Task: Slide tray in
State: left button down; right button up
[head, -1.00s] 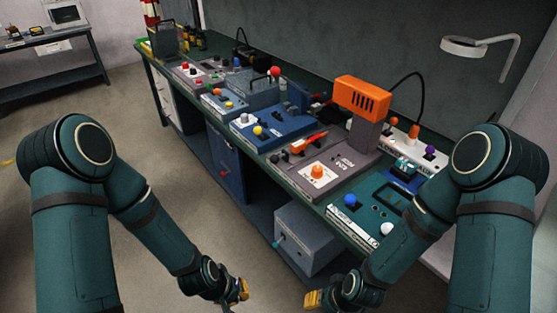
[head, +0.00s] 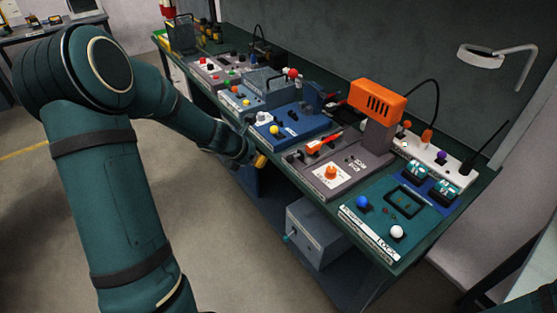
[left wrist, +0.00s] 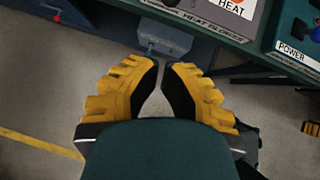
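No piece can be surely told as the tray. A grey drawer-like box (head: 320,236) with a teal knob sticks out under the bench; it also shows in the left wrist view (left wrist: 165,38), beyond the fingertips. A blue module (head: 290,124) with white and yellow knobs lies on the bench. My left gripper (head: 259,161) is by the bench's front edge, below the blue module. In the left wrist view, its yellow, black-padded fingers (left wrist: 161,68) lean together with a narrow gap and nothing between them.
The bench carries a grey heater panel (head: 331,178) with an orange tower (head: 377,101), a green logic panel (head: 384,216) and a white power strip (head: 433,158). A blue cabinet stands under the bench. The floor (head: 235,245) in front is clear.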

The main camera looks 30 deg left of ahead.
pick_arm(q)
jog(key=w+r+b+x, duration=0.1)
jog(key=x, duration=1.1)
jog(key=shift+w+d+r+b, duration=0.2)
jog(key=shift+w+b, duration=0.1)
jog(key=shift+w, duration=0.2)
pick_arm(e)
jog(key=shift+w+f, duration=0.2)
jog(key=shift+f, duration=0.8)
